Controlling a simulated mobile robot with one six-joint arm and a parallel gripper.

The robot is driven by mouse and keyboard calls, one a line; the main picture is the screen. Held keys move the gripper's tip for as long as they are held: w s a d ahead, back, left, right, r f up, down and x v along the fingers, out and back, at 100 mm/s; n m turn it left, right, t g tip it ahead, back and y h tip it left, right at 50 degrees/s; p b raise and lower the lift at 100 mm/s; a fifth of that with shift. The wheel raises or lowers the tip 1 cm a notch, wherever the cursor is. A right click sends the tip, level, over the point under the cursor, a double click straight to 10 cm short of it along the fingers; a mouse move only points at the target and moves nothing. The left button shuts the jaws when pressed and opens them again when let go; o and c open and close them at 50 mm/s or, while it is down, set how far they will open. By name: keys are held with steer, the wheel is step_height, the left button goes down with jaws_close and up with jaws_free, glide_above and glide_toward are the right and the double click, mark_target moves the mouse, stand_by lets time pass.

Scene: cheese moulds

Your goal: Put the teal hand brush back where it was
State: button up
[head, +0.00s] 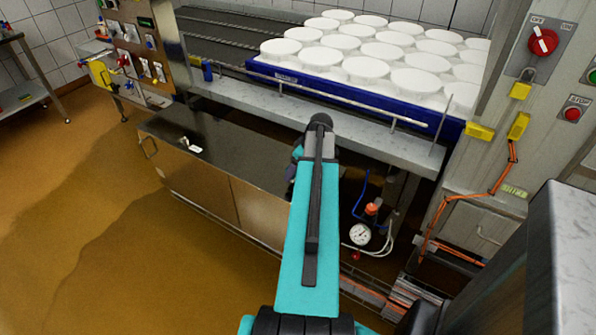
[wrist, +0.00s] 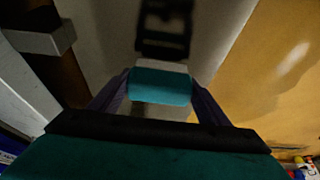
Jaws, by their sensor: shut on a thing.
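The teal hand brush (wrist: 160,88) shows in the wrist view as a teal block with a pale strip along its far edge. My gripper (wrist: 160,82) is shut on it, with one dark finger on each side. The brush is held above a greyish surface, and a dark blurred shape, perhaps a shadow, lies beyond it. In the head view my own teal arm covers most of the gripper and brush; only a small teal bit shows left of the arm, over the right part of the dark-topped steel counter (head: 225,150).
A small white item (head: 193,146) lies on the counter. Behind it, a steel ledge (head: 250,97) and rail front a blue tray (head: 330,93) of white moulds (head: 365,68). A gauge (head: 360,234) with hoses is at right. A control panel (head: 135,45) stands left. Brown floor is open at left.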

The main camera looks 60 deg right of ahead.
steer(key=shift+f, duration=0.95)
steer(key=shift+f, duration=0.15)
steer(key=o, duration=1)
steer(key=shift+b+v, duration=0.35)
steer(key=shift+v, duration=5.85)
